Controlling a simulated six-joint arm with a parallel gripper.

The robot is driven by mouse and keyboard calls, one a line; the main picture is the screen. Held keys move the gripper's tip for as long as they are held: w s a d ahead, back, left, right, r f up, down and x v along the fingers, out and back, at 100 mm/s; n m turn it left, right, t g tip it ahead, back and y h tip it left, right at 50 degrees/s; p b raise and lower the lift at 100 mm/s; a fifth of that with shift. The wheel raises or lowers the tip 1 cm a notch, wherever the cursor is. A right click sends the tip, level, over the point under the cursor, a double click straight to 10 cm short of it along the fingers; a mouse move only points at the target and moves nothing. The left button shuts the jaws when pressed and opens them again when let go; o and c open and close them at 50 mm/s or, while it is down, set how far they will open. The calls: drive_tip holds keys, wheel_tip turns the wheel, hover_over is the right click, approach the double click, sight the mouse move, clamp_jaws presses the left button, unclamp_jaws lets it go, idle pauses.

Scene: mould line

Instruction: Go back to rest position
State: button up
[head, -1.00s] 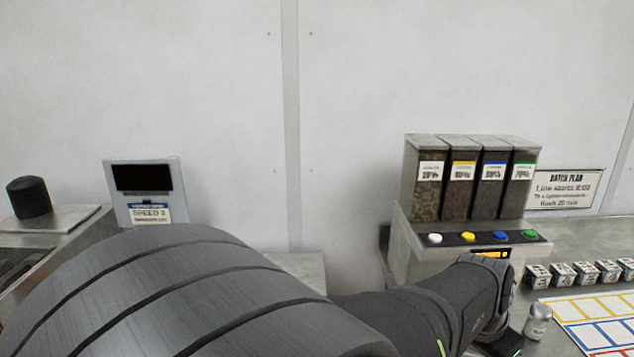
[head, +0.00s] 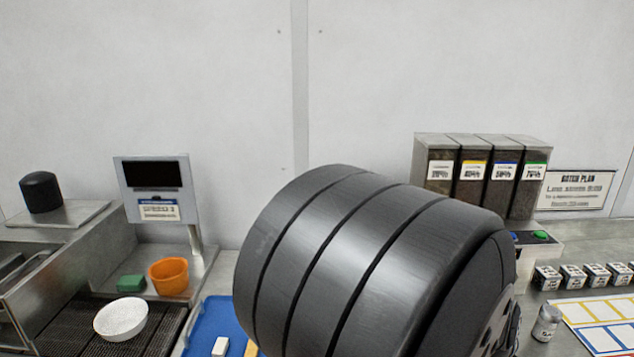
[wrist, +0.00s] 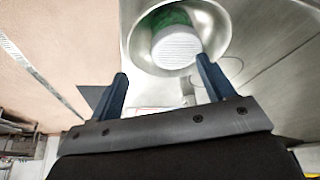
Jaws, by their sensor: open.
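My gripper (wrist: 163,88) shows in the wrist view with its two dark blue fingers spread apart and nothing between them. Beyond the fingertips is a round shiny metal bowl-like part (wrist: 219,22) holding a white ridged disc (wrist: 177,46) and something green (wrist: 172,19). The distance between them and the fingers is hard to tell. In the head view my dark arm fills the middle, and my gripper is hidden.
At left are a display (head: 152,190), orange cup (head: 169,276), green block (head: 131,283), white bowl (head: 121,318) and blue tray (head: 202,327). At right stand the four-colour dispenser (head: 433,196), a small metal can (head: 546,322), several printed cubes (head: 573,277) and a coloured grid sheet (head: 592,312).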

drive_tip(key=shift+a+r, duration=0.1)
drive_tip(key=shift+r, duration=0.6)
drive_tip(key=v, duration=1.1)
drive_tip(key=x, duration=1.3)
drive_tip(key=shift+s+a+f, duration=0.15)
drive_tip(key=shift+a+f, duration=0.15)
drive_tip(key=shift+f, duration=0.05)
wheel_tip(320, 180, up, 6)
drive_tip(key=shift+d, duration=0.1)
drive_tip(key=s+d+r, duration=0.2)
drive_tip(key=s+r, duration=0.5)
drive_tip(key=s, duration=0.4)
drive_tip(key=w+d+f, duration=0.6)
drive_tip(key=w+d, duration=0.4)
drive_tip(key=w, duration=0.1)
drive_tip(key=shift+w+d+f+m, duration=0.25)
drive_tip(key=shift+w+d+m, duration=0.05)
drive_tip(key=shift+w+d, duration=0.05)
